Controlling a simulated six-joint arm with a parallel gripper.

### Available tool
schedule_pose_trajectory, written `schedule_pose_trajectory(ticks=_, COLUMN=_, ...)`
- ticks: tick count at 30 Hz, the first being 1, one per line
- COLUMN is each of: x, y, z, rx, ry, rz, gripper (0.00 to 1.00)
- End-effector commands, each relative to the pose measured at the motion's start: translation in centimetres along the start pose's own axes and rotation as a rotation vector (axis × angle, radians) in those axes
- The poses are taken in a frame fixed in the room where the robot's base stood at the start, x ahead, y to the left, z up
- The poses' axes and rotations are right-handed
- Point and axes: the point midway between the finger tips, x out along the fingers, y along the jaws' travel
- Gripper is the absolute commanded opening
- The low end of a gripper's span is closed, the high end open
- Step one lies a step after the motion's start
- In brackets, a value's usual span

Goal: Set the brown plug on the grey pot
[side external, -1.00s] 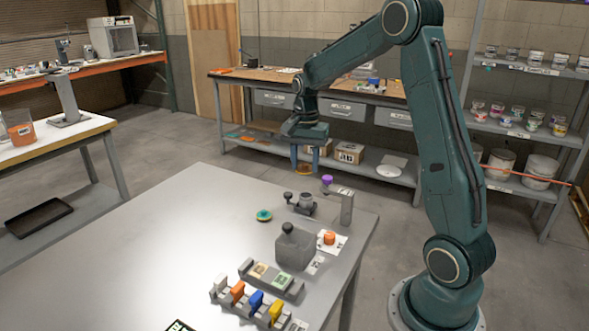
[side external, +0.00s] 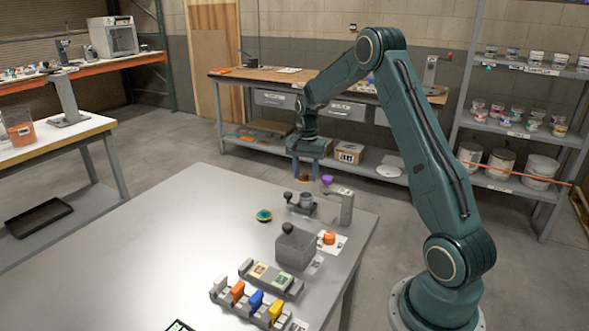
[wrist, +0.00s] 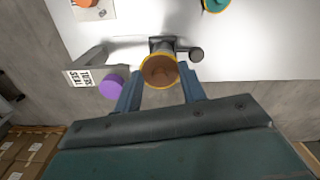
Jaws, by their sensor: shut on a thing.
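My gripper (side external: 307,180) is shut on the brown plug, which shows in the wrist view (wrist: 158,71) as a round brown face with a yellow-orange edge between the two blue fingers. In the side view the plug (side external: 306,178) is small and partly hidden by the fingers. The grey pot (side external: 306,200) stands below my gripper on the table, with a dark round knob at its side. A gap shows between plug and pot in the side view. In the wrist view the pot (wrist: 162,43) is mostly hidden behind the plug.
A purple plug (side external: 327,180) sits on a grey stand (side external: 347,205) close to the right of my gripper. An orange plug (side external: 328,238) lies on a white card. A teal-and-yellow disc (side external: 264,215) and a grey block (side external: 296,250) are nearby. The table's left side is clear.

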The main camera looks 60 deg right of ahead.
Motion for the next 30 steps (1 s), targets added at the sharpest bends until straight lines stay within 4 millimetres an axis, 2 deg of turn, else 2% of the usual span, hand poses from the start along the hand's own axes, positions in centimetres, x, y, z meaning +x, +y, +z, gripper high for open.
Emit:
schedule_pose_trajectory(ticks=3, x=1.4, y=-0.1, z=-1.2, rx=0.001, ry=0.0, rz=-0.001, gripper=0.2)
schedule_pose_trajectory(ticks=8, x=2.1, y=-0.1, z=-1.9, rx=0.001, ry=0.001, rz=-0.002, gripper=0.2)
schedule_pose_trajectory(ticks=20, x=2.7, y=-0.1, z=-1.9, rx=0.0, ry=-0.001, rz=-0.001, gripper=0.2)
schedule_pose_trajectory(ticks=30, x=4.5, y=-0.1, z=-1.9, rx=0.0, ry=-0.001, rz=-0.001, gripper=0.2)
